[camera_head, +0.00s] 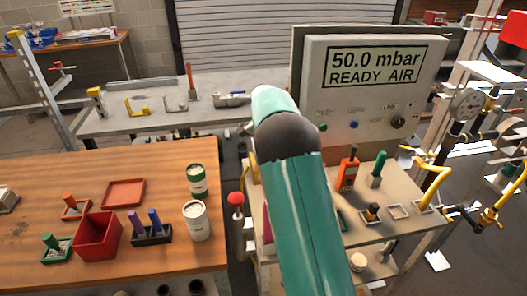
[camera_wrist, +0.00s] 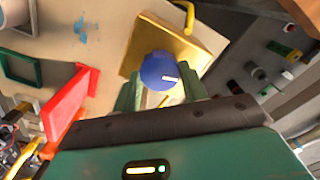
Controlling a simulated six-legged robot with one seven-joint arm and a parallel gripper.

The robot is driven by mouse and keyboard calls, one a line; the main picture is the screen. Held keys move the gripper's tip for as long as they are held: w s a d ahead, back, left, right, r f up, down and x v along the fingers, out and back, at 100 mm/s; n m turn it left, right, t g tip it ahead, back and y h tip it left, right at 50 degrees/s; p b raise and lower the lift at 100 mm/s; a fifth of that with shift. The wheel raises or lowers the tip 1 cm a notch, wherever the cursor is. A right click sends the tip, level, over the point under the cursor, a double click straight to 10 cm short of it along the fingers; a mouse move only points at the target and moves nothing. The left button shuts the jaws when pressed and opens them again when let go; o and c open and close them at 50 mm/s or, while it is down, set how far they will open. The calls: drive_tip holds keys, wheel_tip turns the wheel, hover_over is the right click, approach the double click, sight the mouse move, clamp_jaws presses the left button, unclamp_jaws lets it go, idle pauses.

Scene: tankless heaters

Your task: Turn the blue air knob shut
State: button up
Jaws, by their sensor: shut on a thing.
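The blue air knob (camera_wrist: 160,71) shows in the wrist view in front of a yellow square plate (camera_wrist: 205,50). A pale mark shows on the knob's right side. My gripper (camera_wrist: 162,92) has its two green fingers on either side of the knob, shut on it. In the head view my green and dark arm hides the gripper and the knob. The grey panel (camera_head: 420,68) behind the arm has a display (camera_head: 376,67) reading "50.0 mbar READY AIR".
A red part (camera_wrist: 66,105) stands close left of my gripper in the wrist view. In the head view, a pressure gauge (camera_head: 467,104) and yellow-handled pipes (camera_head: 433,180) are at the right. The wooden table (camera_head: 110,262) at the left holds cans and bins.

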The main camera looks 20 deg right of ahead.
drive_tip(key=shift+m, duration=1.2)
drive_tip(key=o, duration=1)
drive_tip(key=shift+c, duration=0.2)
drive_tip(key=shift+r, duration=0.15)
wheel_tip(320, 180, up, 14)
drive_tip(key=shift+f, duration=0.2)
